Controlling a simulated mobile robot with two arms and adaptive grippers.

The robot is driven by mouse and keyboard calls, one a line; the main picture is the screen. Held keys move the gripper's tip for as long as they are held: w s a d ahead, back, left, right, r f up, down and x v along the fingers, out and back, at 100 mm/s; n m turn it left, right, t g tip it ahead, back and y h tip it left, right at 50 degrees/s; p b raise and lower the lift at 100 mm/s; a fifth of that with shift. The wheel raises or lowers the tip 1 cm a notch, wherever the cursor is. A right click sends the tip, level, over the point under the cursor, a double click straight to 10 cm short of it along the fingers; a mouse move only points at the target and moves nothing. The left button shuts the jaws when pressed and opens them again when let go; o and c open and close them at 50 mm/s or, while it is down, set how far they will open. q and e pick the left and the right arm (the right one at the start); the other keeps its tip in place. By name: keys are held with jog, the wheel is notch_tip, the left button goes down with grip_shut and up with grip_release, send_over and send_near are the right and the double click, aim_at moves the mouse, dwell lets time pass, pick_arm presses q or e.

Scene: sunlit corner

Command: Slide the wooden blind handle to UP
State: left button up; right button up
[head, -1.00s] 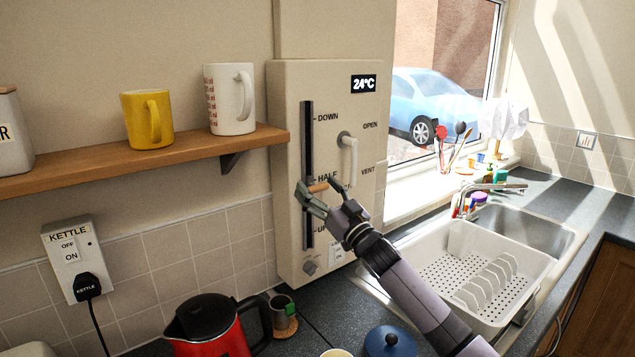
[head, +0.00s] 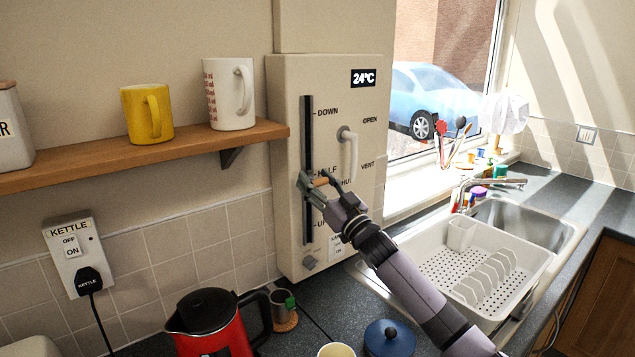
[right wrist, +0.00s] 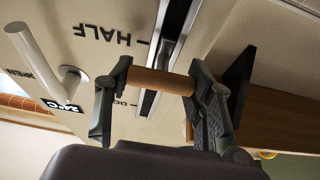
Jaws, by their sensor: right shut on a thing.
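The wooden blind handle (head: 321,181) is a short brown bar on the dark vertical slot (head: 308,135) of the beige wall panel (head: 290,80). Beside the slot DOWN is at the top, HALF in the middle and UP at the bottom, partly hidden. The handle sits just below the HALF mark. My right gripper (head: 320,183) is shut on it, reaching in from the lower right. In the right wrist view the wooden handle (right wrist: 160,82) lies crosswise between the two fingers. My left gripper is not in view.
A white lever (head: 351,158) on the same panel hangs close above my right gripper. A shelf (head: 110,155) with mugs is at the left. Below are a red kettle (head: 208,330), a blue lidded pot (head: 390,338) and a dish rack (head: 480,265) by the sink.

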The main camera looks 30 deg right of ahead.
grip_shut()
notch_tip(320, 180, down, 15)
jog(key=b, duration=0.9)
jog(key=shift+f, duration=0.25)
jog(key=o, duration=0.5)
grip_release()
jog(key=shift+f, duration=0.1)
jog(key=o, duration=0.5)
jog(key=shift+c, duration=0.2)
jog(key=v, duration=0.7)
jog(key=shift+s, duration=0.3)
